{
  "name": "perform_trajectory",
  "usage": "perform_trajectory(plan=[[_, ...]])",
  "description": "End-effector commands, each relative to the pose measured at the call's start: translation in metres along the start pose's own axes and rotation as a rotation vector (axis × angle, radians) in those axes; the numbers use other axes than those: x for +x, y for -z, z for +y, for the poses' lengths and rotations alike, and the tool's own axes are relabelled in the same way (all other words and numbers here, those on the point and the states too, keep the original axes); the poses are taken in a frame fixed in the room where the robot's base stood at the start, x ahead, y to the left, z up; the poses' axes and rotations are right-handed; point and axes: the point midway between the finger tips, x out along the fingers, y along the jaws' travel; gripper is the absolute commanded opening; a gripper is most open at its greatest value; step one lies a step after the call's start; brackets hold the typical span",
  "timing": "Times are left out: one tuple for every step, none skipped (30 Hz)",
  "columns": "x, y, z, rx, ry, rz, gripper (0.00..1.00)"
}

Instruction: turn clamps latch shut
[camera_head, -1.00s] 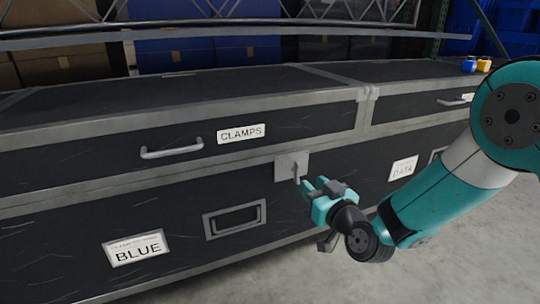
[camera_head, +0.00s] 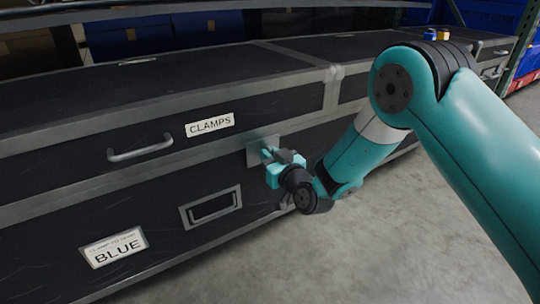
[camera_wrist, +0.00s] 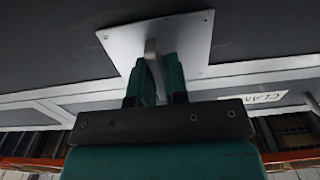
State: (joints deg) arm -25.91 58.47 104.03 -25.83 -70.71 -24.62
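The clamps case is the dark case with the CLAMPS label (camera_head: 210,125) on its upper part. Its latch has a square metal plate (camera_wrist: 190,40) with a thin lever (camera_wrist: 152,48) standing out from it. In the head view the latch plate (camera_head: 262,144) is partly hidden behind my gripper (camera_head: 268,154). In the wrist view my gripper (camera_wrist: 157,80) has its two teal fingers on either side of the lever, with the tips close to the plate. I cannot tell whether the fingers press on the lever.
A bar handle (camera_head: 140,148) is left of the CLAMPS label. A recessed handle (camera_head: 211,207) and a BLUE label (camera_head: 114,247) are on the lower part. Another dark case section continues to the right behind my arm. The grey floor (camera_head: 300,265) in front is clear.

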Motion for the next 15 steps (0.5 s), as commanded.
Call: perform_trajectory(plan=[[-0.0001,0.0002,-0.0006,0.001,0.001,0.000,0.00],[-0.0001,0.0002,-0.0005,0.001,0.001,0.000,0.00],[-0.0002,0.0003,-0.0004,0.002,0.001,0.000,0.00],[-0.0002,0.0003,-0.0003,0.003,0.001,0.000,0.00],[-0.0003,0.0004,-0.0001,0.005,0.001,0.000,0.00],[-0.0004,0.0004,0.0000,0.009,0.001,0.000,0.00],[-0.0004,0.0005,0.0002,0.013,0.001,0.000,0.00],[-0.0005,0.0006,0.0003,0.018,0.000,0.000,0.00],[-0.0006,0.0007,0.0005,0.028,0.000,-0.001,0.00],[-0.0007,0.0008,0.0007,0.038,0.000,-0.001,0.00],[-0.0008,0.0008,0.0009,0.049,0.000,-0.001,0.00],[-0.0009,0.0009,0.0012,0.066,0.000,-0.001,0.00],[-0.0009,0.0009,0.0014,0.080,-0.001,-0.001,0.00],[-0.0010,0.0009,0.0016,0.097,-0.001,-0.002,0.00],[-0.0011,0.0009,0.0020,0.120,-0.001,-0.002,0.00]])
